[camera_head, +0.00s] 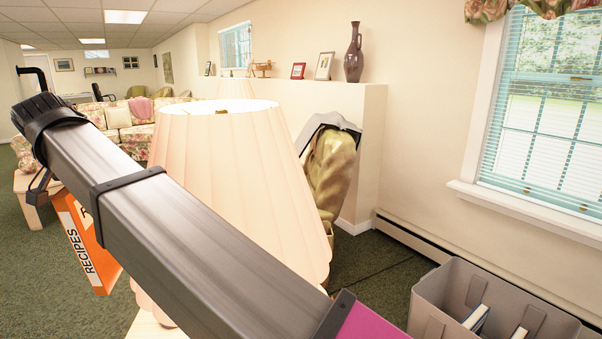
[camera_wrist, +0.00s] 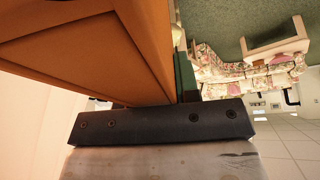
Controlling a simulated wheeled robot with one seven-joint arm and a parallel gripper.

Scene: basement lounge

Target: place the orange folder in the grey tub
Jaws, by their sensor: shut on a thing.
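The orange folder (camera_head: 88,245) has a white spine marked RECIPES and hangs tilted at the left in the head view, partly hidden behind my arm. In the wrist view the folder (camera_wrist: 90,45) fills the upper left, right against my gripper (camera_wrist: 160,120). My gripper is shut on the folder; its fingers are mostly hidden. The grey tub (camera_head: 430,290) is at the lower right of the head view, well apart from the folder. It is open at the top and holds book-like items; its lower part is cut off.
A large pleated lampshade (camera_head: 235,180) stands between the folder and the tub, behind my arm. A tan bag-like object (camera_head: 330,175) leans by the half wall. A floral sofa (camera_head: 130,120) is farther back. Green carpet (camera_head: 375,270) shows between the lamp and the tub.

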